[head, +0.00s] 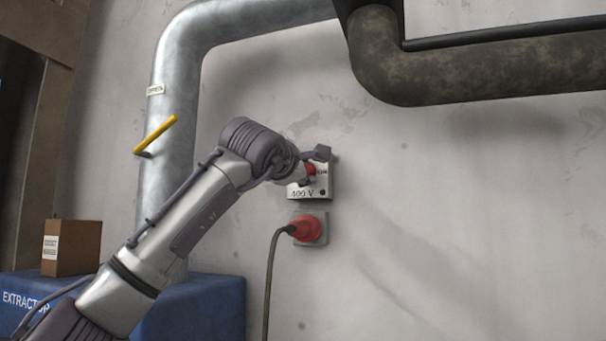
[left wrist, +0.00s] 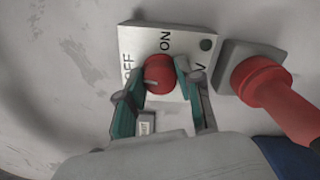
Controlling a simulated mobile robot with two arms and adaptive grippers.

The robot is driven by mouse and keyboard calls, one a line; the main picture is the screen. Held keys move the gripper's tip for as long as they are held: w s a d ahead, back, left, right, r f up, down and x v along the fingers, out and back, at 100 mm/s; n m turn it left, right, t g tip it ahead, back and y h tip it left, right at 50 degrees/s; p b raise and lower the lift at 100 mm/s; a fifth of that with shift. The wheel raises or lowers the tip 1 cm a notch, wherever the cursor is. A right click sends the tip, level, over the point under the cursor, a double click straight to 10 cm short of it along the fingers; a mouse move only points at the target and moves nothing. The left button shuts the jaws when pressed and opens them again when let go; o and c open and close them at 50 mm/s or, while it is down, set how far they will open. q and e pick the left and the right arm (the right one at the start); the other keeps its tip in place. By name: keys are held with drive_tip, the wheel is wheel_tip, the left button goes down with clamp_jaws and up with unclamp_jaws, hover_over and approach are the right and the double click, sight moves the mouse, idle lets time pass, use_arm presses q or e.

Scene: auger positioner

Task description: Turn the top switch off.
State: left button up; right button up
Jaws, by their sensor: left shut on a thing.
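The top switch is a red round knob (left wrist: 159,74) on a pale switch plate (head: 325,187) fixed to the wall, marked "400 V". In the left wrist view the plate (left wrist: 139,38) carries the words ON and OFF, partly covered. My left gripper (left wrist: 160,82) has its two teal-lined fingers on either side of the red knob and is shut on it. In the head view the left gripper (head: 313,169) reaches the plate from the left and the knob (head: 310,169) is partly hidden. My right gripper is not in view.
A red plug (head: 307,228) with a dark cable sits in a socket just below the switch plate. A silver pipe with a yellow lever (head: 157,134) stands to the left. A blue case (head: 205,302) bears a brown box (head: 72,247).

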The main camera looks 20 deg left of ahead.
use_arm(q)
drive_tip(key=shift+a+r+n, duration=0.1)
drive_tip(key=shift+r+n, duration=0.1)
drive_tip(key=shift+n, duration=0.5)
drive_tip(key=o, duration=1.1)
drive_tip(key=shift+w+f, duration=0.1)
drive_tip(key=shift+f, duration=0.05)
drive_tip(key=shift+o, duration=0.2)
drive_tip(key=s, duration=1.2)
drive_tip(key=shift+a+f, duration=0.2)
drive_tip(key=shift+f, duration=0.05)
